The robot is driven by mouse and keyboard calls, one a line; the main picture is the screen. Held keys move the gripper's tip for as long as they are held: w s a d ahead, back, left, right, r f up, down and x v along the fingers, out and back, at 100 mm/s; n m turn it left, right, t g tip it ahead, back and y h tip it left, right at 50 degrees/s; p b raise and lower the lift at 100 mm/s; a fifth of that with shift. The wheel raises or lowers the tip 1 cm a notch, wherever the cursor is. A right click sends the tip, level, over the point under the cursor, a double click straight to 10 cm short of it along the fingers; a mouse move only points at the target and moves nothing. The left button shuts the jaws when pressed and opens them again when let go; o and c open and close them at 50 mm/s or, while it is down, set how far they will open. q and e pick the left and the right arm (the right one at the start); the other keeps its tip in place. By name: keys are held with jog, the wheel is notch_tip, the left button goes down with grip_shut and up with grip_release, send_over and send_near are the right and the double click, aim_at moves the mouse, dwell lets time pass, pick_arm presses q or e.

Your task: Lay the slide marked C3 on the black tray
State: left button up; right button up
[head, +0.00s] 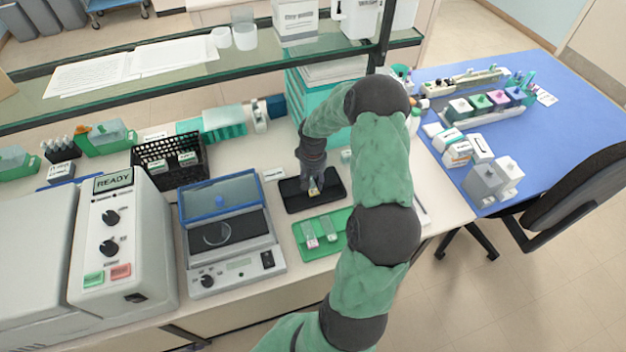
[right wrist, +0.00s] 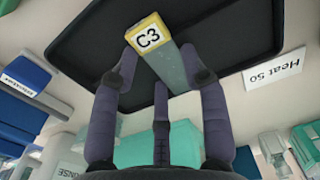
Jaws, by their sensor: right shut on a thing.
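The slide marked C3 (right wrist: 150,37) has a yellow-edged white label and a clear glass body. My right gripper (right wrist: 160,66) is shut on it, with fingers at both sides of the slide. The black tray (right wrist: 225,32) fills the background behind the slide in the right wrist view. In the head view the black tray (head: 333,190) lies on the bench, and my right gripper (head: 314,187) points down over its middle. I cannot tell whether the slide touches the tray. My left gripper is not in view.
A green tray (head: 299,243) with slides (head: 311,238) lies just in front of the black tray. A "Heat 50" label (right wrist: 274,68) lies beside the black tray.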

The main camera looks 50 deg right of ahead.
jog(key=shift+f, duration=0.15)
jog(key=o, duration=1.2)
notch_tip(320, 180, up, 12)
jog(key=shift+r, duration=0.1)
